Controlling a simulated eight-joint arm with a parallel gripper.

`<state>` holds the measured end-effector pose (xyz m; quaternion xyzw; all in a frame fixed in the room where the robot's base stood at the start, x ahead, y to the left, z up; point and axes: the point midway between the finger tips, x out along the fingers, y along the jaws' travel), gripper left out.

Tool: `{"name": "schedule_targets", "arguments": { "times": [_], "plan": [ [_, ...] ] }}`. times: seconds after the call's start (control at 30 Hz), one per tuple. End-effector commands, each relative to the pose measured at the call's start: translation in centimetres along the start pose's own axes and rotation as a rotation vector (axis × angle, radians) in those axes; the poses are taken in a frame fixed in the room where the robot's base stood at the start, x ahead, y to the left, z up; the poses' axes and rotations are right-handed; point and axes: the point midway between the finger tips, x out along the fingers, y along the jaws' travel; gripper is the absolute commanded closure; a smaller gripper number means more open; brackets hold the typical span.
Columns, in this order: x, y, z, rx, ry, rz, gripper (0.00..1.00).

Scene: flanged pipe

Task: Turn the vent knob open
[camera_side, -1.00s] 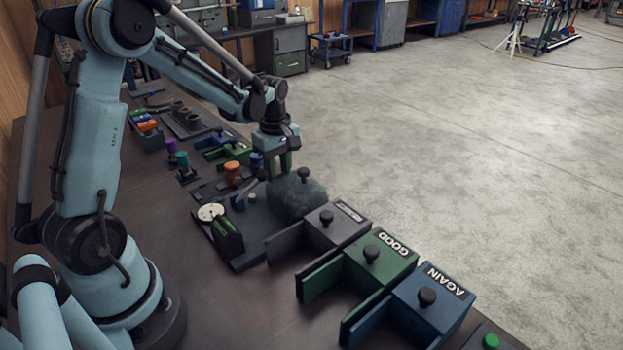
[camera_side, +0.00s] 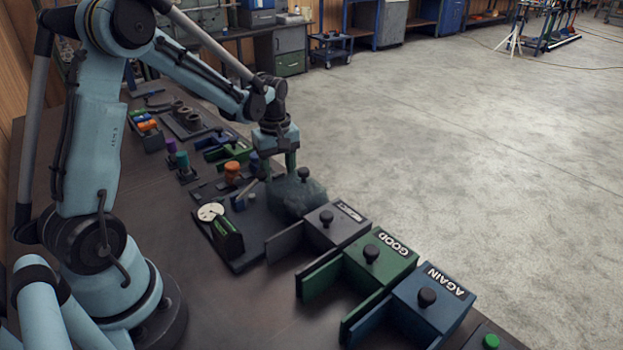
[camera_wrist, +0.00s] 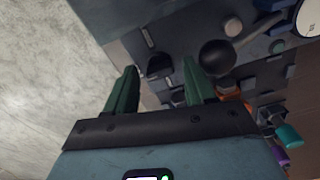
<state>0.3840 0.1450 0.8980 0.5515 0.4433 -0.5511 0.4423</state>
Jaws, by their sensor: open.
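My gripper (camera_side: 281,172) is above the far end of a dark fixture plate (camera_side: 247,258), its two green fingers apart and pointing down. In the wrist view the fingers (camera_wrist: 160,75) are spread, with nothing held between them. A small dark knob-like part (camera_wrist: 158,65) lies below, between and beyond the fingertips. A black ball (camera_wrist: 217,56) on a lever is just past the right finger. In the side view a black knob (camera_side: 303,173) stands on a rough grey block (camera_side: 298,197), right of the fingers. I cannot tell for sure which is the vent knob.
A white dial (camera_side: 210,211) stands on the near side of the fixture. Grey (camera_side: 345,232), green (camera_side: 392,262) and blue (camera_side: 442,305) bins with black knobs line the bench's right edge. An orange-capped part (camera_side: 232,168) is left of my gripper.

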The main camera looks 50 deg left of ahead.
Motion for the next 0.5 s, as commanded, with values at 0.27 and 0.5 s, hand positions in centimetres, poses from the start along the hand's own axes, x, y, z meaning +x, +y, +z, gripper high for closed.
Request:
{"name": "schedule_targets", "arguments": {
  "times": [0.27,0.5],
  "plan": [
    [0.00,-0.05,0.04,0.310,-0.002,-0.001,0.40],
    [0.00,0.00,0.04,0.579,-0.001,0.001,0.40]
  ]
}}
